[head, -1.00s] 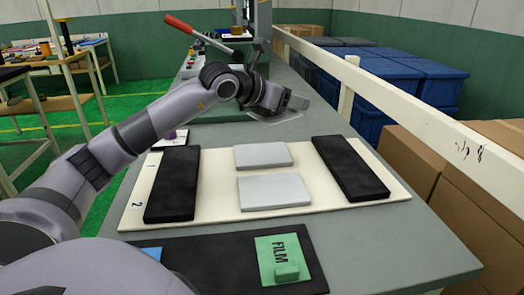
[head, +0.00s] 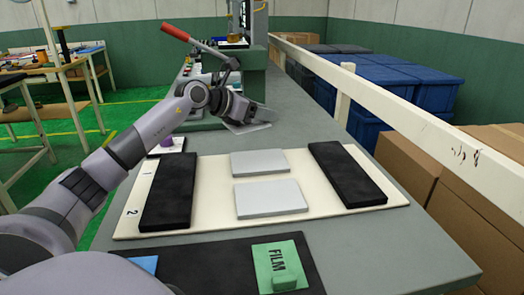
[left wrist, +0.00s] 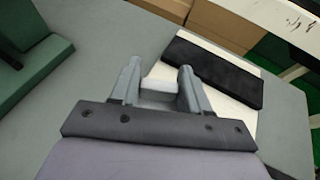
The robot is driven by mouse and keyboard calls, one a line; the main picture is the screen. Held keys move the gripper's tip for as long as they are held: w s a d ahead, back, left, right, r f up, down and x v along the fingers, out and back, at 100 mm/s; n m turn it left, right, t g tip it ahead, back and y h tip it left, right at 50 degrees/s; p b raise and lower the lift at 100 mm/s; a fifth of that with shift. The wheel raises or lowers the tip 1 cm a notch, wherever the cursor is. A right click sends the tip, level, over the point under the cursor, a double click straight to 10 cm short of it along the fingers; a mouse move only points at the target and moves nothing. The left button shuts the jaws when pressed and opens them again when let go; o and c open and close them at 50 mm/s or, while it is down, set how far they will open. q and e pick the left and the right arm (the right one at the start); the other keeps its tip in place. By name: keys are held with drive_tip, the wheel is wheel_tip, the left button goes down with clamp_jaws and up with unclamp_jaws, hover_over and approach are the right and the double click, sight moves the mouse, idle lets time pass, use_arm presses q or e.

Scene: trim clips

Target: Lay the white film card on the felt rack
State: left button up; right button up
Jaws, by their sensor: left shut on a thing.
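My left gripper (head: 243,112) is shut and hangs over the grey bench beyond the cream board. In the left wrist view its fingers (left wrist: 160,72) close on a small white block (left wrist: 158,87), which looks like the grip of the white film card. A thin pale sheet (head: 248,126) shows under the gripper in the head view; most of it is hidden. The cream board (head: 222,168), seemingly the felt rack, has a black bar at each side, left (head: 167,191) and right (head: 346,174), and two pale grey pads (head: 260,162) between them. My right gripper is not in view.
A green card marked FILM (head: 279,268) lies on a black mat (head: 215,265) at the front, with a blue piece (head: 146,264) left of it. A purple item stands behind the board's left corner. A white rail (head: 400,115) runs along the right. A red-handled lever (head: 176,32) rises behind.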

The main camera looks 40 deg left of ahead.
sight(262, 156)
use_arm(q)
wheel_tip(262, 156, down, 11)
drive_tip(key=shift+r, duration=0.2)
drive_tip(key=o, duration=1)
drive_tip(key=shift+b+v, duration=0.55)
drive_tip(key=shift+v, duration=1.8)
drive_tip(key=shift+s+a+r, duration=0.15)
drive_tip(key=shift+s+r, duration=0.1)
drive_tip(key=shift+s, duration=0.4)
drive_tip(key=shift+v, duration=2.95)
drive_tip(key=shift+r, duration=0.1)
